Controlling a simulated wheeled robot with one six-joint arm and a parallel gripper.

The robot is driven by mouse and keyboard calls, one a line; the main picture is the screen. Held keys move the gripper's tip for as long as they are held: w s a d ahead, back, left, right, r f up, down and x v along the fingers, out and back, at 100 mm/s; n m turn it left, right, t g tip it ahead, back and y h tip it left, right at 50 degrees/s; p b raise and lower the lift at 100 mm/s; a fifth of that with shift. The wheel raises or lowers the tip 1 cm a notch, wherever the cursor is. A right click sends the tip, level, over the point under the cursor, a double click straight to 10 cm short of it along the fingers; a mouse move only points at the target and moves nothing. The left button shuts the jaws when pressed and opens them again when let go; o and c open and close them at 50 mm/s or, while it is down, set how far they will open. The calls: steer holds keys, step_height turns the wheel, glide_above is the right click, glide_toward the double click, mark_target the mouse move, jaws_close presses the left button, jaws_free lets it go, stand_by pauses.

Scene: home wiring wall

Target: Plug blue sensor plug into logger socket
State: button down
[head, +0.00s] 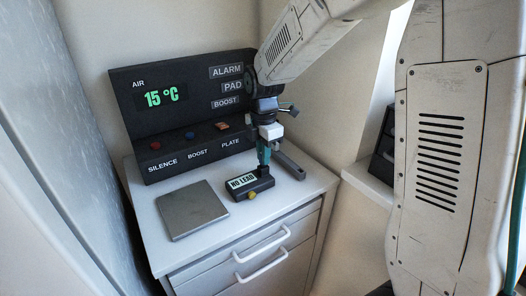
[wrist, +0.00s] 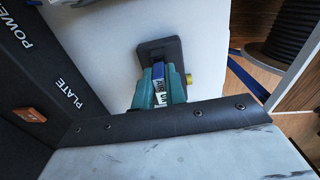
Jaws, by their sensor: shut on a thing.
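My gripper (head: 263,163), with teal fingers, points down at the logger's back end. In the wrist view my gripper (wrist: 159,92) is shut on the blue sensor plug (wrist: 159,86), which carries a white label. The plug's tip lies over or against the dark logger (wrist: 160,50); I cannot tell whether it is in the socket. The socket itself is hidden. In the head view the fingers hide the plug.
A black console (head: 185,115) with a 15 °C display and buttons stands behind the logger. A flat grey plate (head: 193,210) lies to its left. A grey bar (head: 290,165) shows right of my gripper. White cabinet top (head: 225,215) is clear in front.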

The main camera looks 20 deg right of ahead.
steer(key=shift+f, duration=0.35)
steer(key=c, duration=1.4)
jaws_free()
steer(key=shift+o, duration=0.2)
step_height(320, 180, up, 8)
steer(key=shift+f, duration=0.1)
